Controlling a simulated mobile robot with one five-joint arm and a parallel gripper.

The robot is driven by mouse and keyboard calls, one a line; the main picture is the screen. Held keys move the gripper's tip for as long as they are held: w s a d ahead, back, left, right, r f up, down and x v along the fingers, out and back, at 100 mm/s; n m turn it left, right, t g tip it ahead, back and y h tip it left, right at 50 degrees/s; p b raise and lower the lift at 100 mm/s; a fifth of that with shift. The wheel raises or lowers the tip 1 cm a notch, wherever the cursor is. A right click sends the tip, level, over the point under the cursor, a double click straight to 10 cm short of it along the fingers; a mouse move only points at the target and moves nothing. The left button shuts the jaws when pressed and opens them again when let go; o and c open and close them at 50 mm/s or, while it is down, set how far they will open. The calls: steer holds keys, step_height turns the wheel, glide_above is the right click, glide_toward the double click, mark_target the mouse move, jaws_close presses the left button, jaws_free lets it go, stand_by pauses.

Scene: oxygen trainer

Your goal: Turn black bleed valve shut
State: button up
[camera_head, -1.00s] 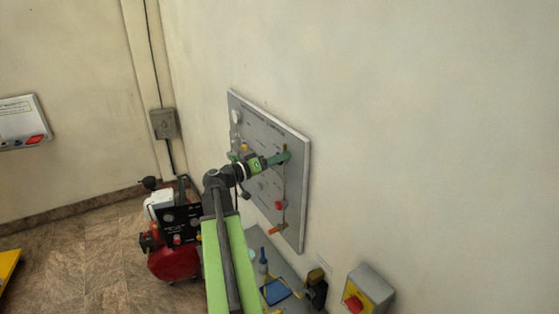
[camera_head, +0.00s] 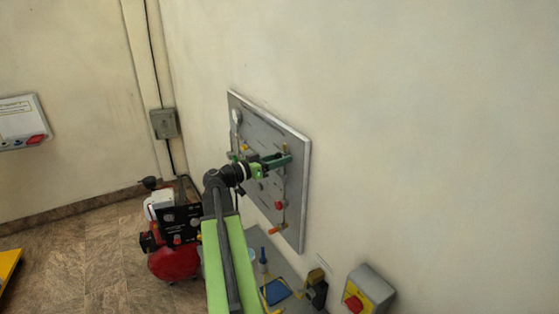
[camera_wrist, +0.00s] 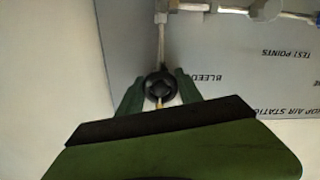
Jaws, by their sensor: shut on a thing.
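The black bleed valve (camera_wrist: 159,86) is a small round black knob in the middle of the wrist view, on a thin pipe at the edge of the grey panel. My gripper (camera_wrist: 160,88) has one green finger on each side of the knob and is shut on it. In the head view my gripper (camera_head: 286,160) reaches the right side of the grey wall panel (camera_head: 297,220). The valve itself is hidden or too small to tell there.
The panel carries a gauge (camera_head: 236,116), a red knob (camera_head: 279,206) and an orange-red handle (camera_head: 277,230). Below are a grey bench (camera_head: 252,238) and a yellow box with a red switch (camera_head: 353,303). A red compressor (camera_head: 172,263) stands at left.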

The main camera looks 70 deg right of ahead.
steer(key=shift+s+f, duration=0.1)
steer(key=o, duration=1.4)
steer(key=shift+c, duration=0.2)
steer(key=v, duration=1.7)
steer(key=shift+a, duration=0.2)
